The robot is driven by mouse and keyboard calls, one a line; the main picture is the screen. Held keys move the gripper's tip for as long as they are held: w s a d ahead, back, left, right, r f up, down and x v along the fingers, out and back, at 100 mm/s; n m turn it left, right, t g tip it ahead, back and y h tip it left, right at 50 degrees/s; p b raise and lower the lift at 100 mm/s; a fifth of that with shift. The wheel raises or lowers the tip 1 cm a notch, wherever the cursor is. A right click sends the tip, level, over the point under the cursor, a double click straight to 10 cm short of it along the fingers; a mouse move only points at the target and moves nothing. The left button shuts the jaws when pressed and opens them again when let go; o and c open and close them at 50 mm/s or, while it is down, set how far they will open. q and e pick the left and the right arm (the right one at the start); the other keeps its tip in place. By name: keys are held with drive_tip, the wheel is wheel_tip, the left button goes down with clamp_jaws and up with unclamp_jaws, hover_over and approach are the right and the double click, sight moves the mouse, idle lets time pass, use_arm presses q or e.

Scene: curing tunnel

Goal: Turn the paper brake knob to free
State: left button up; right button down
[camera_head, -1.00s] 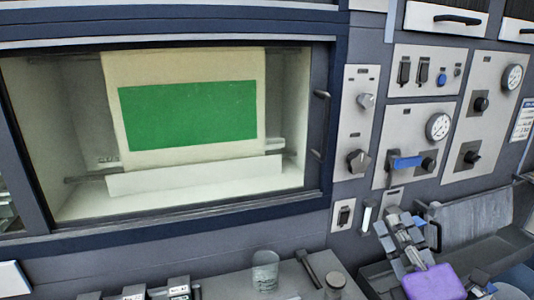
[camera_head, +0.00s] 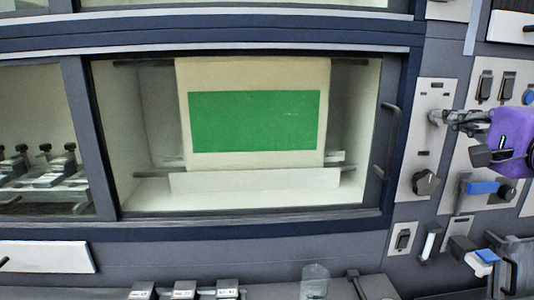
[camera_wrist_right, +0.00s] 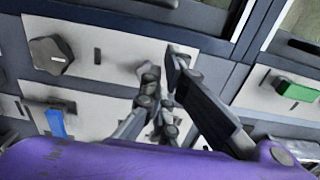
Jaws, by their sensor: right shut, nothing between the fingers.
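A narrow grey panel (camera_head: 432,150) to the right of the large window carries two knobs; its labels are too small to read, so I cannot tell which one is the paper brake knob. The lower, dark knob (camera_head: 427,182) is uncovered and also shows at the left of the wrist view (camera_wrist_right: 48,55). The upper, light grey knob (camera_wrist_right: 147,68) is partly hidden behind my fingers. My right gripper (camera_head: 436,117), with its purple wrist, is shut and empty in front of this upper knob; I cannot tell whether it touches it. My left gripper is not in view.
A blue lever (camera_head: 482,187) sticks out on the panel to the right. A small switch (camera_head: 403,240) sits below the knobs. The window's door handle (camera_head: 388,140) stands out just left of the panel. A clear cup (camera_head: 314,280) stands on the ledge below.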

drive_tip(key=w, duration=0.1)
drive_tip(key=w+b, duration=0.1)
drive_tip(key=w, duration=0.3)
drive_tip(key=shift+a+f, duration=0.2)
drive_tip(key=shift+a, duration=0.05)
drive_tip(key=shift+r+b, duration=0.2)
drive_tip(key=shift+b, duration=0.1)
drive_tip(key=shift+d+f, duration=0.1)
drive_tip(key=shift+f, duration=0.1)
